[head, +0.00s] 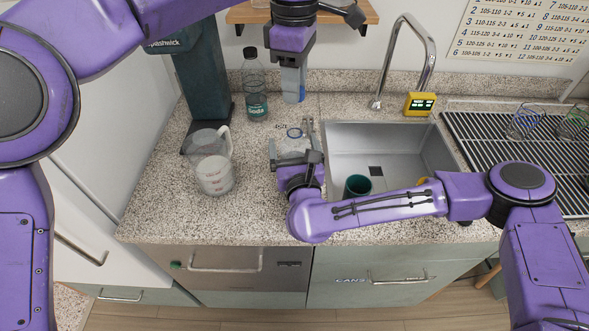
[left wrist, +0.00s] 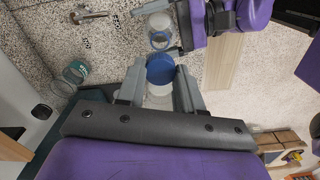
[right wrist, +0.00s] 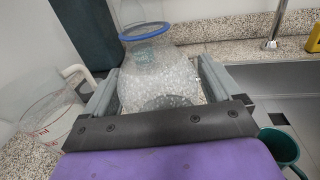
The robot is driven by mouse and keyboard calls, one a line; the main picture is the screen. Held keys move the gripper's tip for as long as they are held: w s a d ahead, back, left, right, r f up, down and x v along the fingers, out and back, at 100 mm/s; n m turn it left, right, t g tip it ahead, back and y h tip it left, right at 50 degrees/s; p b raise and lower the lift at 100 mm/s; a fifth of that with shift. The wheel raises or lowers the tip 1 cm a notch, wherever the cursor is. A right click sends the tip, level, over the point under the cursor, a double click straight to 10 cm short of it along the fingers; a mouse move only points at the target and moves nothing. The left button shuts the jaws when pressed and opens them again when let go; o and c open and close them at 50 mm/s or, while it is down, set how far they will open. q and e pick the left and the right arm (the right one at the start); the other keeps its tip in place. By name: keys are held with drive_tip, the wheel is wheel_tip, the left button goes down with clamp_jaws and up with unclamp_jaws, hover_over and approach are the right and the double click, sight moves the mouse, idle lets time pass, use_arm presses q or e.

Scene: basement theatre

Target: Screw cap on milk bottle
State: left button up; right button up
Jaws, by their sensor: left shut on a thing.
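The clear glass milk bottle (head: 293,146) stands upright on the speckled counter left of the sink. A blue ring circles its neck in the right wrist view (right wrist: 145,32). My right gripper (head: 292,148) has one finger on each side of the bottle body, very close to the glass; I cannot tell whether they press on it. My left gripper (head: 292,95) points down above and behind the bottle, apart from it. It is shut on the blue cap (left wrist: 160,68), which lies between its fingertips in the left wrist view.
A soda bottle (head: 255,88) stands at the back left by a dark green machine (head: 197,75). Clear measuring jugs (head: 215,176) stand left of the milk bottle. The sink (head: 345,140) is to its right, with a green cup (head: 357,186) and faucet (head: 428,60).

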drive_tip(key=c, duration=1.2)
use_arm(q)
hover_over(295, 126)
drive_tip(key=shift+a+f, duration=0.1)
drive_tip(key=shift+f, duration=2.4)
drive_tip(key=shift+s, duration=0.1)
drive_tip(key=shift+f, duration=0.85)
drive_tip(key=shift+f, duration=0.6)
use_arm(e)
clamp_jaws()
use_arm(q)
drive_tip(key=m, duration=0.3)
drive_tip(key=shift+m, duration=0.4)
drive_tip(key=m, duration=1.2)
drive_tip(key=shift+m, duration=0.3)
